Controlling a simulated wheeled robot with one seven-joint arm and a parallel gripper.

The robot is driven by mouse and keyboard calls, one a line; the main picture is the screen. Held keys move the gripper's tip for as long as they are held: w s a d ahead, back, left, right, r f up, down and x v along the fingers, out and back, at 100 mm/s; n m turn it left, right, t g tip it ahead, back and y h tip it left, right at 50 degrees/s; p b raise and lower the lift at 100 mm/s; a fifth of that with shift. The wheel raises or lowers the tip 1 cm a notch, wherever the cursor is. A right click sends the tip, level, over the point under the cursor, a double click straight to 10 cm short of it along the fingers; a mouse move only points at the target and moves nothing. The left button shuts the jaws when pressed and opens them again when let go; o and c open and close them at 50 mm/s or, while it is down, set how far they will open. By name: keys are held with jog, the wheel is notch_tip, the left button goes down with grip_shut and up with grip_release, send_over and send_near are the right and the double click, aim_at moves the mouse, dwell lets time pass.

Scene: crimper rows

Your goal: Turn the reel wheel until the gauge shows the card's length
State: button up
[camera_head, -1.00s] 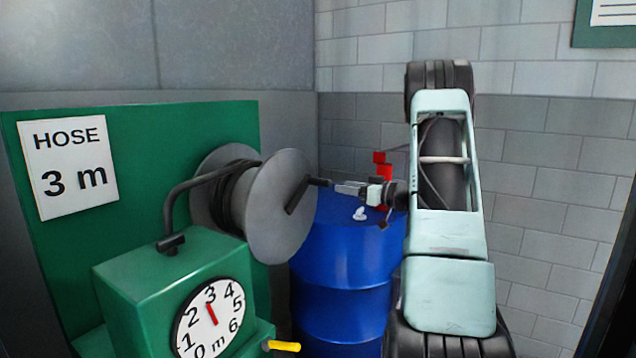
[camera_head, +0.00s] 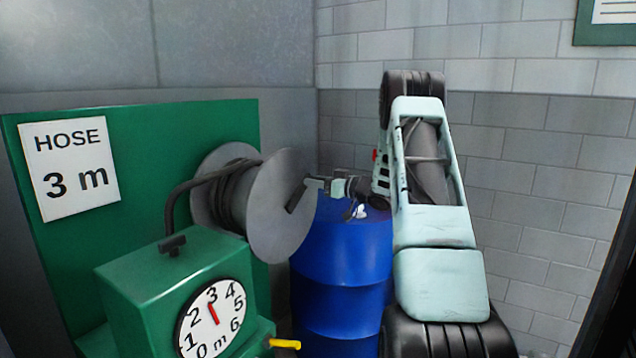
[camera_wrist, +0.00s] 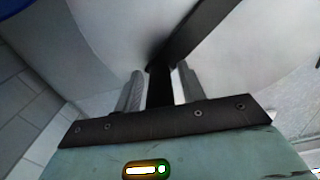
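The grey reel wheel (camera_head: 283,228) stands on the green machine, with dark hose wound behind its front disc. A dark crank (camera_head: 296,199) is on its face. My gripper (camera_head: 314,183) is at the crank's handle. In the wrist view, the dark handle (camera_wrist: 160,87) stands between my two grey fingers, with a thin gap seeming to show on each side. The handle's end is hidden by the gripper in the head view. The round gauge (camera_head: 228,321) has a red needle pointing at or very near 3. The white card (camera_head: 69,169) reads "HOSE 3 m".
A blue drum (camera_head: 342,245) stands right of the wheel, under my gripper, with a small white object (camera_head: 361,212) on top. A yellow-ended lever (camera_head: 284,344) juts from the machine's base. A grey block wall (camera_head: 540,180) is behind.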

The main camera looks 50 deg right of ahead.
aim_at(308, 192)
grip_shut()
jog(key=shift+d+f+m+p, duration=0.35)
jog(key=shift+m+p, duration=0.25)
jog(key=shift+p, duration=0.2)
jog(key=f+m, duration=0.1)
jog(key=f, duration=0.1)
jog(key=d+f+m, duration=0.1)
jog(key=f+m, duration=0.1)
jog(key=shift+f+p, duration=0.25)
jog(key=shift+p, duration=0.1)
jog(key=shift+d, duration=0.1)
jog(key=shift+o, duration=1.3)
grip_release()
jog(key=shift+r, duration=0.1)
jog(key=s+d+b, duration=0.1)
jog(key=s+b, duration=0.2)
jog(key=s, duration=1.4)
jog(key=shift+s+d, duration=0.15)
